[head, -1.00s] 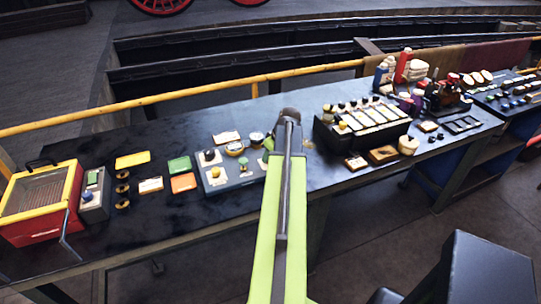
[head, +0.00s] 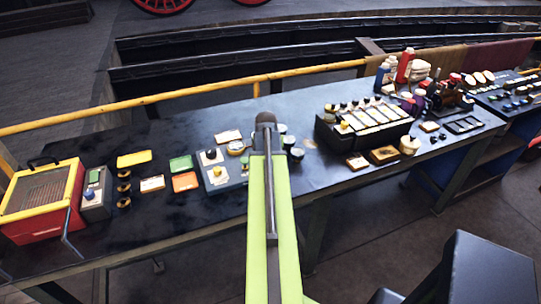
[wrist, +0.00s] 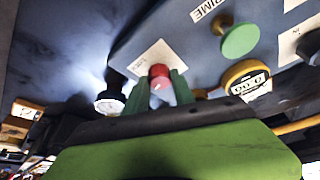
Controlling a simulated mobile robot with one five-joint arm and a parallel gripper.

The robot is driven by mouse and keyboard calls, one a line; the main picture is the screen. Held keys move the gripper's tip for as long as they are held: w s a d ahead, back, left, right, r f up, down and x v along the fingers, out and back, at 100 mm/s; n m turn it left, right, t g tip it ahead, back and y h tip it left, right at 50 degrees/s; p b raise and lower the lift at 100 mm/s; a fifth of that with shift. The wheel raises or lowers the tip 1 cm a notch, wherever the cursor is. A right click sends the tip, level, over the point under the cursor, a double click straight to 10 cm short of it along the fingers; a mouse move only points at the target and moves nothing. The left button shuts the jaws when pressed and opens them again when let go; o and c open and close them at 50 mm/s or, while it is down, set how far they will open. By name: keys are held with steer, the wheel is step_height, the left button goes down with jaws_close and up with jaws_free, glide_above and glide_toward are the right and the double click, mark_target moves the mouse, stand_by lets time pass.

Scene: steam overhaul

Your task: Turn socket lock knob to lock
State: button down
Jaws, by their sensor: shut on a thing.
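In the wrist view, my gripper (wrist: 161,84) has its two green fingers on either side of a red-topped knob (wrist: 159,71) with a paler lower part, and it is shut on it. A white label plate (wrist: 152,57) lies behind the knob on a blue-grey panel (wrist: 190,47). The label's print is too small to read, so I cannot confirm that this is the socket lock knob or its setting. In the head view, my arm reaches over the grey control box (head: 222,178), and its end hides the gripper and the knob.
In the wrist view, a green knob (wrist: 240,40) by a PRIME label and a yellow-rimmed gauge (wrist: 247,79) are close on the right. A black-sided round part (wrist: 109,103) is close on the left. In the head view, a black rack (head: 362,128) stands right of my arm.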

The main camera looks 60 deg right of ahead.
steer(key=shift+m+g, duration=0.6)
steer(key=shift+m, duration=0.9)
steer(key=c, duration=1.1)
jaws_free()
steer(key=shift+d, duration=0.1)
steer(key=shift+o, duration=0.2)
steer(key=w+p+v, duration=0.1)
steer(key=p+v, duration=1.5)
steer(key=v, duration=0.1)
steer(key=shift+s+a, duration=0.35)
steer(key=shift+r, duration=0.1)
